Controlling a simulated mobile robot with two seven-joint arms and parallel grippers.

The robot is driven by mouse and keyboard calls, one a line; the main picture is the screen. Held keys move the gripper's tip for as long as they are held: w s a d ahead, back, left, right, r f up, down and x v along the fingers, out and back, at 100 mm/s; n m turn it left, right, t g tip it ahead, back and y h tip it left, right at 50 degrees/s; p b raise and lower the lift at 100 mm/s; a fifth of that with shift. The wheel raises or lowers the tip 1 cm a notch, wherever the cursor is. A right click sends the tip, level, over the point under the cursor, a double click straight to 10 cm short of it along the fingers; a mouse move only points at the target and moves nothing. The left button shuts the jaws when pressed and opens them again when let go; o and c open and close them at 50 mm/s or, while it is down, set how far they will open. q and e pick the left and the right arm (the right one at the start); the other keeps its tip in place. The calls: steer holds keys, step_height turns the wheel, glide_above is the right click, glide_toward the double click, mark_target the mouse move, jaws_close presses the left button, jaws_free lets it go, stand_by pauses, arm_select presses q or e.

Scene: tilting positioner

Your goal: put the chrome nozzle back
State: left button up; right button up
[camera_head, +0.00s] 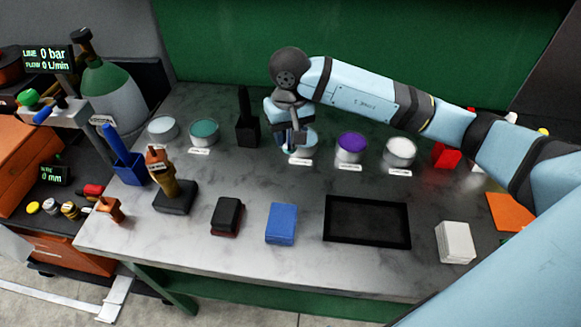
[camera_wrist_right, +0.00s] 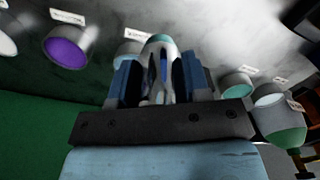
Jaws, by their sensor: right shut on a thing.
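My right gripper (camera_head: 291,140) is at the back middle of the table, over a light blue pot (camera_head: 309,141), and its fingers point down. In the right wrist view the gripper (camera_wrist_right: 158,75) is shut on the chrome nozzle (camera_wrist_right: 160,48), a shiny rounded piece with a teal patch at its end. The light blue pot (camera_wrist_right: 129,50) shows partly behind the fingers there. In the head view the nozzle is mostly hidden by the gripper, and I cannot tell whether it touches the pot. My left gripper is not in view.
A row of pots includes teal (camera_head: 204,132), purple (camera_head: 350,147) and white (camera_head: 400,152). A black holder (camera_head: 246,121) stands just left of the gripper. A brown-handled tool on a dark stand (camera_head: 175,195), a blue block (camera_head: 281,223) and a black tray (camera_head: 367,239) lie nearer.

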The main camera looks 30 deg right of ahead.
step_height(320, 180, down, 12)
steer(key=shift+r+p, duration=0.15)
steer(key=shift+p, duration=0.45)
steer(key=shift+f, duration=0.2)
steer(key=shift+f+b, duration=0.15)
steer(key=shift+b, duration=0.15)
steer(key=o, duration=0.9)
